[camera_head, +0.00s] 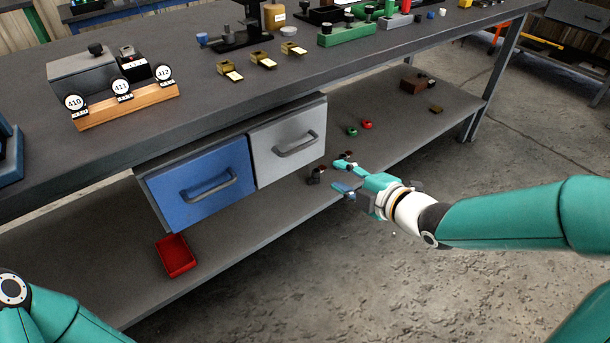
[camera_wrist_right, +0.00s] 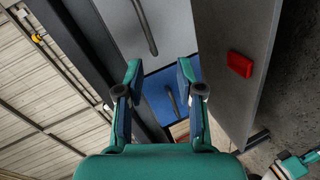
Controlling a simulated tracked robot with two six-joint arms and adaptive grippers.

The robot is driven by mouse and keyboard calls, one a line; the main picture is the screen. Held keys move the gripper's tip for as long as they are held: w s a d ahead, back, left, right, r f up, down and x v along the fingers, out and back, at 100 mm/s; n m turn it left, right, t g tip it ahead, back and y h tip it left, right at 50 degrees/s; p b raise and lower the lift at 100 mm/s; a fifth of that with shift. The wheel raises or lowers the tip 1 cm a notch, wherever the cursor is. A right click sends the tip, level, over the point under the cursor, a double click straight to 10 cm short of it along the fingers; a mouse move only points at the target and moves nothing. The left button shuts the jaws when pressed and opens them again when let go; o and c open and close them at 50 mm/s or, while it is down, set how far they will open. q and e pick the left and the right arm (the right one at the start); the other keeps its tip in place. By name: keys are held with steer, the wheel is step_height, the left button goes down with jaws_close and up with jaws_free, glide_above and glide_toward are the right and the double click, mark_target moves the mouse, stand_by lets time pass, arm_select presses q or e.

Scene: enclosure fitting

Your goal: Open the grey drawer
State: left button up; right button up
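The grey drawer (camera_head: 268,163) sits under the bench top, to the right of the blue drawer (camera_head: 178,189). Its front looks about level with the blue one, so it appears closed. Its grey bar handle (camera_head: 297,147) is clear of any gripper. My right gripper (camera_head: 342,174) is open and empty, to the right of and below the grey drawer, apart from it. In the right wrist view, my open fingers (camera_wrist_right: 158,70) point toward the drawers, with the grey handle (camera_wrist_right: 146,27) beyond the tips. My left gripper is out of view.
The lower shelf (camera_head: 255,232) runs beneath the drawers, with a red tray (camera_head: 176,255) and several small parts on it. A dark part (camera_head: 316,175) lies near my right fingers. The bench top (camera_head: 215,92) holds blocks and fixtures. The floor in front is clear.

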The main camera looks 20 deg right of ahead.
mark_target(302, 148)
arm_select(q)
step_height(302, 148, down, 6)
steer(key=b, duration=0.4)
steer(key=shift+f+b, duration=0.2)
steer(key=shift+b, duration=0.1)
arm_select(e)
steer(key=w+a+n, duration=0.1)
steer(key=w, duration=0.4)
steer(key=w+a+f+n, duration=0.1)
steer(key=w+a, duration=0.1)
steer(key=w, duration=0.3)
steer(key=w+a+f+n+t, duration=0.1)
steer(key=w+a, duration=0.1)
steer(key=w, duration=0.2)
steer(key=shift+w+f, duration=0.25)
steer(key=shift+w, duration=0.15)
jaws_close()
